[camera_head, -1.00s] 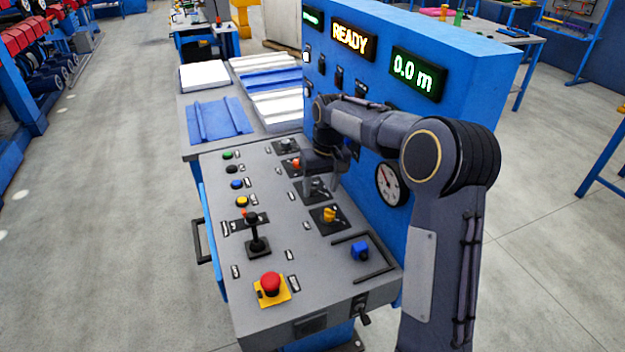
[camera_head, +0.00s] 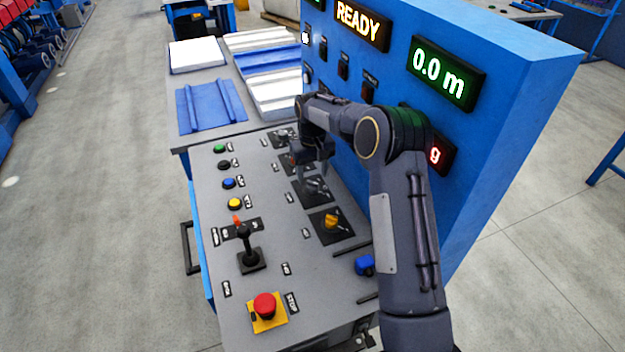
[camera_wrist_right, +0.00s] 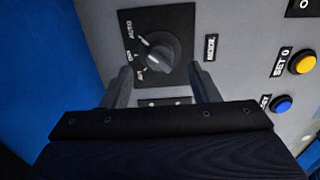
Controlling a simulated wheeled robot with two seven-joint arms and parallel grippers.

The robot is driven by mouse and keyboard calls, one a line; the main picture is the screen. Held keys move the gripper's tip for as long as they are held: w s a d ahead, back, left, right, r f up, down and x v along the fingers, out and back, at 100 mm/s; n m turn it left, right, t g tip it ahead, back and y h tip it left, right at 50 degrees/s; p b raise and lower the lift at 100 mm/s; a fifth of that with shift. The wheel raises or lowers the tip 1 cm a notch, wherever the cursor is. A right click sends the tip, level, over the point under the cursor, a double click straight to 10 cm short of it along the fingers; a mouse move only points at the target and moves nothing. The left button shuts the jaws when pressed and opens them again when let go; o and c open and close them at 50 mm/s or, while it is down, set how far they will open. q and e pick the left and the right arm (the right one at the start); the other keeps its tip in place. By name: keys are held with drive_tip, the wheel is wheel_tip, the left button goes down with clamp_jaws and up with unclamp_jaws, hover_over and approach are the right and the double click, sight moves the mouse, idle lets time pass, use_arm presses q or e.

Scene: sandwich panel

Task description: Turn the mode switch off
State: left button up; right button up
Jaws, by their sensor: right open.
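The mode switch (camera_wrist_right: 158,54) is a dark round knob on a black square plate, labelled MODE, in the right wrist view. Its white mark points to the upper left, towards the AUTO side; the small labels are hard to read. In the head view the switch (camera_head: 316,186) sits on the sloping console, partly hidden by my gripper. My right gripper (camera_head: 313,173) is right over it. In the wrist view my right gripper (camera_wrist_right: 161,72) is open, with a fingertip on either side of the knob and a visible gap to each. My left gripper is out of view.
A yellow knob (camera_head: 331,222) is nearer on the console. A black lever (camera_head: 248,248), a red stop button (camera_head: 265,304) and coloured push buttons (camera_head: 235,203) stand to the left. The upright blue panel (camera_head: 470,190) rises close to the right.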

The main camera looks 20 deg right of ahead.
sight(312, 182)
drive_tip(key=shift+f, duration=2.15)
drive_tip(key=c, duration=1)
drive_tip(key=shift+o, duration=0.2)
drive_tip(key=n, duration=0.4)
drive_tip(key=shift+n, duration=0.3)
drive_tip(key=shift+w+n, duration=0.1)
drive_tip(key=shift+n, duration=2)
drive_tip(key=shift+r, duration=0.1)
